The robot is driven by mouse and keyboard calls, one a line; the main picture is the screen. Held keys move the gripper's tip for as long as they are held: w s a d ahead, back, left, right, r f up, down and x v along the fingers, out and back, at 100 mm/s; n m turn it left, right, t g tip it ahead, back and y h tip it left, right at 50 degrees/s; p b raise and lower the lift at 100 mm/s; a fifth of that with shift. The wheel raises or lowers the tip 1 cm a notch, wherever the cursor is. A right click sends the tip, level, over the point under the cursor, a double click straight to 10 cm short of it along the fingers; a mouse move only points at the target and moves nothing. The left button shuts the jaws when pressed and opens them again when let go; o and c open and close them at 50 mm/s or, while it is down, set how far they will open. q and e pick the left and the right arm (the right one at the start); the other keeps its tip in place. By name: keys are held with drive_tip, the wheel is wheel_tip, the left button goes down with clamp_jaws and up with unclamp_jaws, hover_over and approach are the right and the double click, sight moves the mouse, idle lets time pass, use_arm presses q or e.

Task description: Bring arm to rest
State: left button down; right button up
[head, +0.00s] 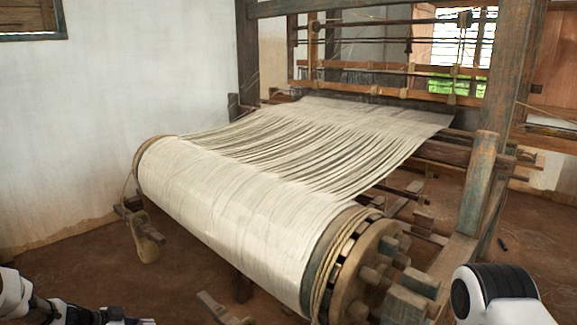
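My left arm comes in at the bottom left corner of the head view, low in front of the loom. Its gripper (138,321) shows only in part at the bottom edge, so whether it is open or shut cannot be told. I see nothing held in the part that shows. A white and black part of my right arm (495,293) stands at the bottom right, beside the loom's wooden post. My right gripper is outside the picture.
The loom's large warp roller (235,205) fills the middle, with pale threads (320,140) running back to the frame. Its toothed wooden end (385,260) and a blue-grey post (477,185) are near my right arm. Bare earth floor (70,265) lies at left.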

use_arm(q)
drive_tip(key=s+d+f+n+g+p, duration=0.2)
drive_tip(key=s+d+f+n, duration=0.15)
drive_tip(key=s+d, duration=0.6)
drive_tip(key=s+d+f+n+g+p, duration=0.15)
drive_tip(key=s+d+f, duration=0.25)
drive_tip(key=s+d, duration=0.55)
drive_tip(key=s+a+n+g+y, duration=0.1)
drive_tip(key=s+n+g+y, duration=0.1)
drive_tip(key=s, duration=0.8)
drive_tip(key=s+a+n+g+y, duration=0.2)
drive_tip(key=s+y, duration=0.3)
drive_tip(key=s, duration=0.5)
drive_tip(key=shift+s+r+n, duration=0.2)
drive_tip(key=shift+s+n, duration=0.1)
drive_tip(key=shift+n, duration=0.4)
drive_tip(key=shift+a, duration=0.1)
